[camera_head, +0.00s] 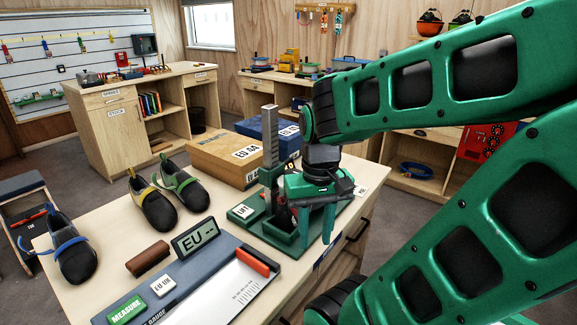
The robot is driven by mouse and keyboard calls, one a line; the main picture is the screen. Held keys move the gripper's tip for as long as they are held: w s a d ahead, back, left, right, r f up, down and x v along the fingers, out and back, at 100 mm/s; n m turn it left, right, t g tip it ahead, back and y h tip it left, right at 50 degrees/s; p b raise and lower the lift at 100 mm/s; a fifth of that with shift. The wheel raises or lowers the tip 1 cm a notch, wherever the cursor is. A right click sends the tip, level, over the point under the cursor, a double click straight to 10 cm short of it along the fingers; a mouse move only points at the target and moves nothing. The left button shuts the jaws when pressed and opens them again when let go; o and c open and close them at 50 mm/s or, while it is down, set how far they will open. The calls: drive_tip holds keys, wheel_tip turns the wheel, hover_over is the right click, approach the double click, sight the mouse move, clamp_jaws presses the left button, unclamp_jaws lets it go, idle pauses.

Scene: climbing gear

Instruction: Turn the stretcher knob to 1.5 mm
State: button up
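The stretcher appears to be the green device (245,213) on the near bench, with an upright grey toothed column (269,140) and a label reading LIFT. I cannot make out its knob or any millimetre reading; my gripper covers part of the device. My gripper (315,238) points down over the right part of the device. Its two green fingers look apart, with nothing seen between them. I cannot tell if they touch the device.
On the near bench (95,292) are a foot gauge (200,285) with display and MEASURE button, a brown roller (148,258), and several climbing shoes (155,208). A cardboard box (215,158) and a blue box (262,127) stand behind. My arm fills the right side.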

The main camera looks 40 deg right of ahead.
drive_tip(key=o, duration=0.4)
drive_tip(key=shift+s+r, duration=0.1)
drive_tip(key=shift+o, duration=1.2)
drive_tip(key=w+d+r+n+t+y, duration=0.1)
drive_tip(key=w+d+r+n, duration=0.1)
drive_tip(key=w+r+n, duration=0.2)
drive_tip(key=w+r, duration=0.1)
drive_tip(key=w, duration=0.2)
drive_tip(key=shift+w+r, duration=0.15)
drive_tip(key=shift+w, duration=0.2)
drive_tip(key=n+t+y, duration=0.2)
drive_tip(key=n, duration=1.1)
approach(293, 171)
drive_tip(key=x, duration=0.8)
drive_tip(key=shift+c, duration=0.7)
drive_tip(key=c, duration=0.9)
